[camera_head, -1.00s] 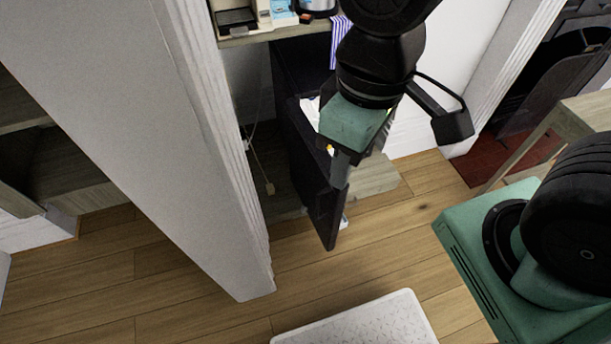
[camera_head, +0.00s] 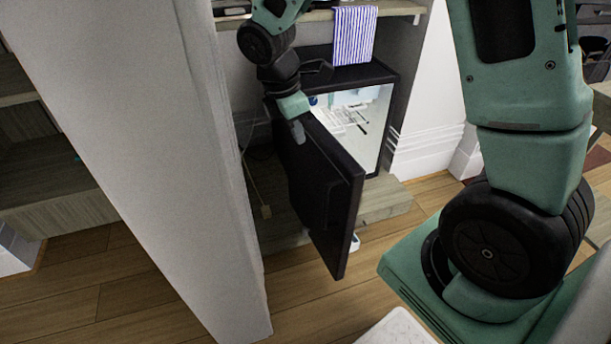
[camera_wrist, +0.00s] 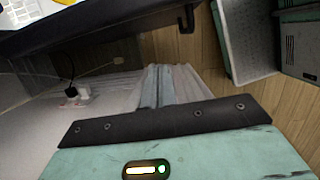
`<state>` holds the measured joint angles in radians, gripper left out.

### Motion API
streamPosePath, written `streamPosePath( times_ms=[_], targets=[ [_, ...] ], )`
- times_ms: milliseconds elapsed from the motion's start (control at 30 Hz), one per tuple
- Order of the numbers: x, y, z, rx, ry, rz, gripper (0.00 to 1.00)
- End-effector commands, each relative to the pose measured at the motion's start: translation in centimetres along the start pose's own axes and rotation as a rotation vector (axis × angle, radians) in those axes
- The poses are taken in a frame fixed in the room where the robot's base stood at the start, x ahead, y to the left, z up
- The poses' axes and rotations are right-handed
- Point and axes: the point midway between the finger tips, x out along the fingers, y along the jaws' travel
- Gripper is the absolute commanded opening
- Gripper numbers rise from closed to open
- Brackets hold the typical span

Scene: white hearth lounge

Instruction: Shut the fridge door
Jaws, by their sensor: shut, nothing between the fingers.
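The small black fridge (camera_head: 384,72) stands on a low wooden base under a shelf, with its white interior in sight. Its dark door (camera_head: 325,195) stands wide open, swung out into the room. In the wrist view the door (camera_wrist: 110,22) is a dark band across the top. My gripper (camera_head: 298,132) is shut and empty, beside the upper part of the door near the fridge's left side. I cannot tell whether it touches the door. The arm hides the fridge's upper left corner.
A white pillar (camera_head: 190,170) stands close on the left. A striped cloth (camera_head: 354,36) hangs from the shelf over the fridge. A white mat (camera_head: 397,330) lies on the wooden floor in front. A white wall and skirting (camera_head: 430,150) are to the fridge's right.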

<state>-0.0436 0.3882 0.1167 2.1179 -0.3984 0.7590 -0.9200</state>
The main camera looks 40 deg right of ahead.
Motion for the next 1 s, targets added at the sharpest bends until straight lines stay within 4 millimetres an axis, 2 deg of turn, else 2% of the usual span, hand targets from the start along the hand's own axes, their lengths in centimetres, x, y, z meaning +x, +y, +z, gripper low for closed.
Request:
streamPosePath(
  times_ms=[267, 667, 800, 1000],
  targets=[
    [3.1, 0.3, 0.3, -0.011, -0.007, -0.004, 0.00],
    [11.2, 0.2, 0.2, -0.010, -0.006, -0.003, 0.00],
    [11.2, 0.3, 2.6, -0.004, -0.006, 0.001, 0.00],
    [11.4, 0.3, 4.0, -0.008, -0.006, 0.000, 0.00]
  ],
)
